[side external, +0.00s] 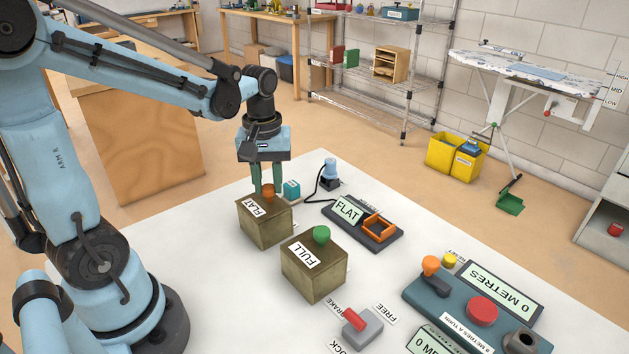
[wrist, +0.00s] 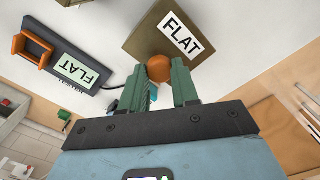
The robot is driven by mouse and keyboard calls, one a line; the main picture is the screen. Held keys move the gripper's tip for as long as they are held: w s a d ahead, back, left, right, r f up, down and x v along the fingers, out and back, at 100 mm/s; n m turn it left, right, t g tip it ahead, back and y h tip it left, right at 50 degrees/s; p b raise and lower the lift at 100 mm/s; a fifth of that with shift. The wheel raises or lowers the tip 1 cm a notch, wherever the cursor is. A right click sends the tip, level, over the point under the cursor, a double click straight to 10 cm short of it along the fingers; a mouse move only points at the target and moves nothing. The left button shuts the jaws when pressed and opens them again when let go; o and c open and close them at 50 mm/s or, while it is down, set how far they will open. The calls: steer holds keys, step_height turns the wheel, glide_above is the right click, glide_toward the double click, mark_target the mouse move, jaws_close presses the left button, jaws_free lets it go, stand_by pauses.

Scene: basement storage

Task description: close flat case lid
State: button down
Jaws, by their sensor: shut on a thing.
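The flat case (side external: 262,225) is a brown box labelled FLAT on the white table. An orange round knob (side external: 268,190) sits on its top. My gripper (side external: 267,188) is above the case, pointing down, with its green fingers at the knob. In the wrist view, my gripper (wrist: 166,72) is shut on the orange knob (wrist: 159,68), with a finger on each side. The case top (wrist: 150,38) with its FLAT label shows just beyond the fingers. The lid looks down on the case, but I cannot tell whether a gap is left.
A similar case labelled FULL (side external: 314,272) with a green knob stands close by at the right. A dark device with a FLAT display (side external: 362,225) and orange frame lies behind. A blue-topped plug (side external: 329,175) and teal block (side external: 291,189) stand near the gripper. A control panel (side external: 470,308) fills the right.

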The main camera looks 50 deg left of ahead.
mark_target(269, 186)
steer(key=c, duration=0.8)
jaws_free()
step_height(269, 186, up, 12)
steer(key=shift+r, duration=0.1)
steer(key=d+f+m+t, duration=0.2)
steer(key=d+m, duration=0.1)
steer(key=s+d+f+m+t, duration=0.1)
steer(key=d+f+m+t, duration=0.1)
steer(key=f+m, duration=0.1)
steer(key=s+d+f+m+t, duration=0.1)
steer(key=d+f+m+t, duration=0.2)
steer(key=m, duration=0.1)
steer(key=shift+s+d+m, duration=0.1)
steer(key=shift+d+m, duration=0.2)
steer(key=shift+m, duration=0.1)
